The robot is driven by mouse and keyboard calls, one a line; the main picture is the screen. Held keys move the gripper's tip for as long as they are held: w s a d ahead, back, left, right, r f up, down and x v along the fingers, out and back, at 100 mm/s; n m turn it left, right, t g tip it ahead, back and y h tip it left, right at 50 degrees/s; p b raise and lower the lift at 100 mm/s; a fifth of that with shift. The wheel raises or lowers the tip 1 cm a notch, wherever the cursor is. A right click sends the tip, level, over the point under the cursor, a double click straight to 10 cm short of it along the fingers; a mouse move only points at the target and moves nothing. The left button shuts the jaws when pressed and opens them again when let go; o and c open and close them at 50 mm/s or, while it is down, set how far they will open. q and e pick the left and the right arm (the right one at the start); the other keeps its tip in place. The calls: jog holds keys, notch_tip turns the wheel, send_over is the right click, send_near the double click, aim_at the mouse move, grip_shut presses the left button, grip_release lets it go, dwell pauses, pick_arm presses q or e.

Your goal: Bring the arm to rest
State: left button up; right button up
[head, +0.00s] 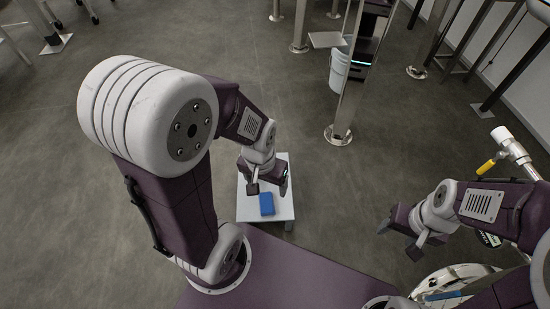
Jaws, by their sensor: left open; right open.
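My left arm comes in from the left and bends forward and down. Its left gripper (268,188) is open and empty above a small white table (282,213). A blue block-like object (266,204) lies on that table, just below the gripper in the picture and apart from its fingers as far as I can tell. My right arm comes in from the right edge. Its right gripper (400,241) is open, with nothing seen between its fingers, over the floor at the right.
A round metal vessel (458,277) and a white pipe with a yellow valve handle (487,166) stand close to my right arm. A steel post (341,120) with a round foot and a white bucket (339,72) stand further back.

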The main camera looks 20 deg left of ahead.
notch_tip(320, 180, up, 40)
jog(key=p, duration=3.9)
jog(key=shift+p, duration=0.3)
jog(key=shift+r, duration=0.1)
